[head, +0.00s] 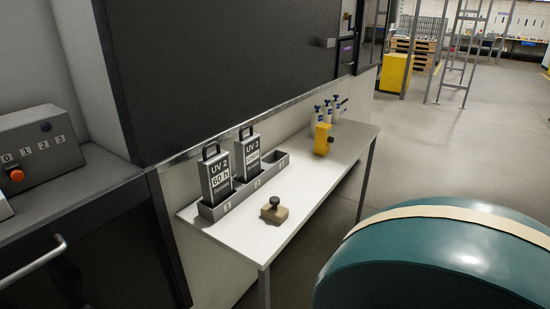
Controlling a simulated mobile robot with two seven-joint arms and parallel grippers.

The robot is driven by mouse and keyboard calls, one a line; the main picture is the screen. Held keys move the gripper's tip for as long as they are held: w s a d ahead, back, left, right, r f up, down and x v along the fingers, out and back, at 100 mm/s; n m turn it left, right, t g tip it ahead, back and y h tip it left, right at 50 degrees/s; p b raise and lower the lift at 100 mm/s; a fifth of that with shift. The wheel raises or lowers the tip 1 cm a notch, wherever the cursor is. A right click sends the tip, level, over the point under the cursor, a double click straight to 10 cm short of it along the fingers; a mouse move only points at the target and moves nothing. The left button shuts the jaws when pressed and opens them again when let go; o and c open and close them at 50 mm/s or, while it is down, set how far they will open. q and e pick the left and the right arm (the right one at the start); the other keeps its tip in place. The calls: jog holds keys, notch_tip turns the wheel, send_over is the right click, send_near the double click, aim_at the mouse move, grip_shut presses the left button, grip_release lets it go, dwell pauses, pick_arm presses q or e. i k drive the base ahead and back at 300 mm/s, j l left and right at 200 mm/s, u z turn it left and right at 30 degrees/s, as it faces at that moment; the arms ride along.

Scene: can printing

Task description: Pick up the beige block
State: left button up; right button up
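The beige block (274,215) sits on the white table (244,240), near its front edge. It has a dark round knob on top. It stands just in front of a grey holder (227,206), apart from it. Neither of my grippers shows in the head view.
The holder has two upright UV cartridges (217,181) and an empty right slot. A large teal rounded object (420,265) fills the lower right. A dark machine (215,65) borders the table's back.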

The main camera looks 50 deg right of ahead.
aim_at(273, 211)
jog(key=z, duration=1.65)
